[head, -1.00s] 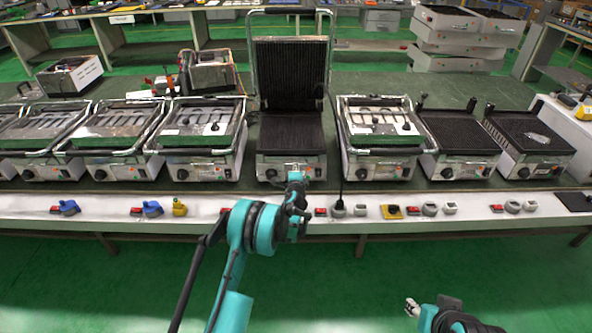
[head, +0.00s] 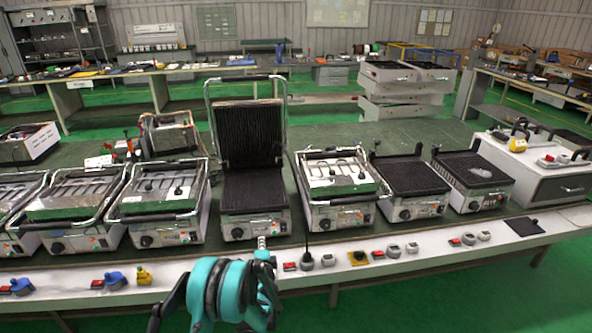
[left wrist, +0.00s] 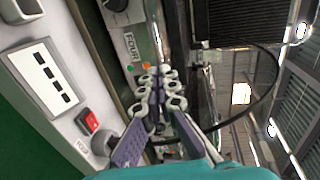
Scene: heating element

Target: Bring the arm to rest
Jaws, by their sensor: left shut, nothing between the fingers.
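My left arm is in teal and black at the bottom centre of the head view. Its gripper (head: 262,246) points at the bench's front edge, below the open contact grill (head: 250,190) with its ribbed lid raised. In the left wrist view the two linked fingers of this gripper (left wrist: 160,75) are together with nothing between them. They are in front of a grill front with a "FOUR" label (left wrist: 131,48) and small green and orange lights. I cannot tell if they touch it. My right gripper is not in view.
A row of grills stands on the green-topped bench, such as one with a closed frame (head: 335,180) to the right. Red switches (head: 290,267) and grey knobs line the white front strip. The wrist view shows a red switch (left wrist: 87,121) close by. Green floor is clear at lower right.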

